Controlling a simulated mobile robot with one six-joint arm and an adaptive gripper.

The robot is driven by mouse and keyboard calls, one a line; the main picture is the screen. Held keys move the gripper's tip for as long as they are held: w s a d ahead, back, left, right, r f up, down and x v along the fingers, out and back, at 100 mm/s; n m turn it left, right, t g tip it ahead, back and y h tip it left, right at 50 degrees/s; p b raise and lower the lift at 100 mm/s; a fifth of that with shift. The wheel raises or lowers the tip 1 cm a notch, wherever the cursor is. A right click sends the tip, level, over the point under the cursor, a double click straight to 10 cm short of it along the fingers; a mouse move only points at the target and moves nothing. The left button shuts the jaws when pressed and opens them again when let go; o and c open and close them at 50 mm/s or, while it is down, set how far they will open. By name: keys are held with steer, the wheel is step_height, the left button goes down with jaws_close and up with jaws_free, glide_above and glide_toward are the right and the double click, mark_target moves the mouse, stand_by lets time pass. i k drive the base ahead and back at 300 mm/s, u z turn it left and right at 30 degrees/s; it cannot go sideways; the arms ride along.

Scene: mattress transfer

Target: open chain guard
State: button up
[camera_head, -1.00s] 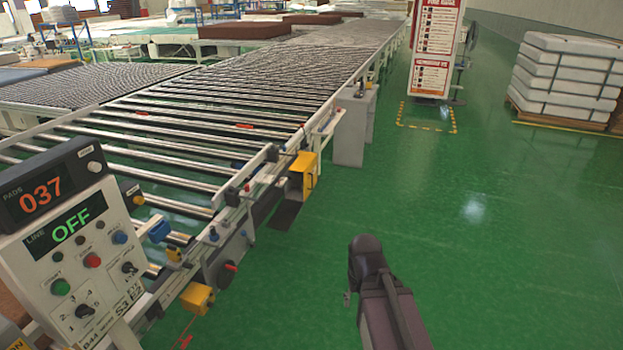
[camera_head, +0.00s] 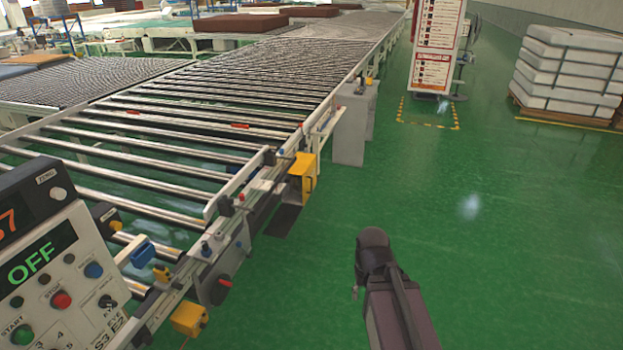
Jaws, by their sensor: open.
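The roller conveyor (camera_head: 215,120) runs from the lower left to the back. Along its right side are a yellow box (camera_head: 302,180), a dark sloping panel (camera_head: 283,220) under it, and a grey housing (camera_head: 351,130) further back. A grey cover with a red knob (camera_head: 224,283) is nearer. I cannot tell which of these is the chain guard, or whether it is open or shut. My dark arm rises at the bottom, right of the conveyor and apart from it, over green floor. My gripper's fingers do not show.
A control panel (camera_head: 60,270) reading OFF stands at the lower left, cut by the edge. A yellow sensor box (camera_head: 189,318) sticks out low from the conveyor. Wrapped white mattresses (camera_head: 568,70) stand on a pallet at the right. The green floor (camera_head: 450,250) is clear.

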mark_target(305, 166)
steer(key=z, duration=0.25)
steer(key=i, duration=3.3)
steer(key=u, duration=0.2)
